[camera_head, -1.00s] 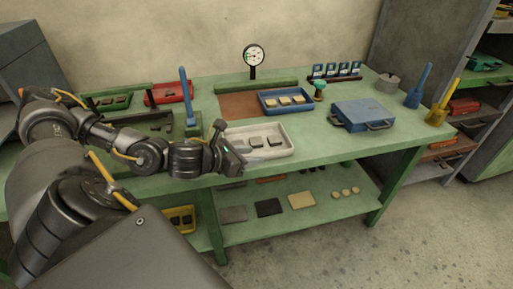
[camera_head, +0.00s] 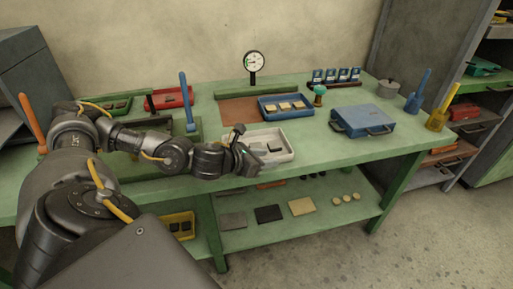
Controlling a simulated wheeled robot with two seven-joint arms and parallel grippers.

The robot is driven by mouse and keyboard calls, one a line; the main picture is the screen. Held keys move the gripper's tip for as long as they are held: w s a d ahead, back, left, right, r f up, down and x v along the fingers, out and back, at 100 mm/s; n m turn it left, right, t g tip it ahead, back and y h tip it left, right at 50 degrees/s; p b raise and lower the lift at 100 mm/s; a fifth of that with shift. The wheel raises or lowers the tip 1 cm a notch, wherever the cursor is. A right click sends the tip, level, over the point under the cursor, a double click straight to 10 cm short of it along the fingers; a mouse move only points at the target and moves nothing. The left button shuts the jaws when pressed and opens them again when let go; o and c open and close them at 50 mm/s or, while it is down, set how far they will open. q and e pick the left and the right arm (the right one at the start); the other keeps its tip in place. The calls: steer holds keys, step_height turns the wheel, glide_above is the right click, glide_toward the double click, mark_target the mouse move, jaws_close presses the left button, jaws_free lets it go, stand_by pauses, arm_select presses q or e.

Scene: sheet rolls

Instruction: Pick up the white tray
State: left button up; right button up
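The white tray (camera_head: 281,157) lies on the green workbench near its front edge, with a few small dark pieces in it. My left gripper (camera_head: 246,158) is at the tray's left end and covers that end from view. I cannot tell whether its fingers touch the tray or how far apart they are. My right gripper is out of view.
A blue tray (camera_head: 287,113) with light pieces stands behind the white tray. A blue case (camera_head: 362,121) lies to the right, past a green-topped knob (camera_head: 319,93). A dial gauge (camera_head: 255,64) stands at the back. Bench between white tray and case is clear.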

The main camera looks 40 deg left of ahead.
arm_select(q)
steer(key=shift+x, duration=0.8)
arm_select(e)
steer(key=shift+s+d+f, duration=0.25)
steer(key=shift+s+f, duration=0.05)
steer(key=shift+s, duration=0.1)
arm_select(q)
steer(key=shift+c, duration=0.2)
jaws_close()
